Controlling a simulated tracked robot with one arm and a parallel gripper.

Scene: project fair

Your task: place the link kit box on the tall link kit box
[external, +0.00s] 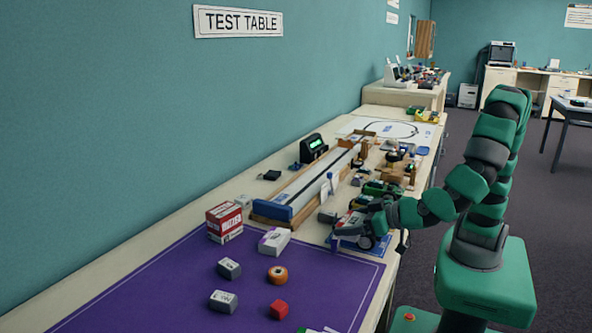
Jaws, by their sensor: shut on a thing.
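My gripper (345,232) is low at the right end of the purple mat, over a blue-and-white sheet. It is shut on a small pale box (349,220), taken to be the link kit box; the jaws and wrist hide much of it, and its label is unreadable. A white box with a purple patch (274,242) lies on the mat to the left, apart from my gripper. A red-and-white box (225,222) stands upright farther left. I cannot tell from the labels which one is the tall link kit box.
A wooden-sided track (310,185) and small vehicles crowd the table behind my gripper. Bare mat lies at the left.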

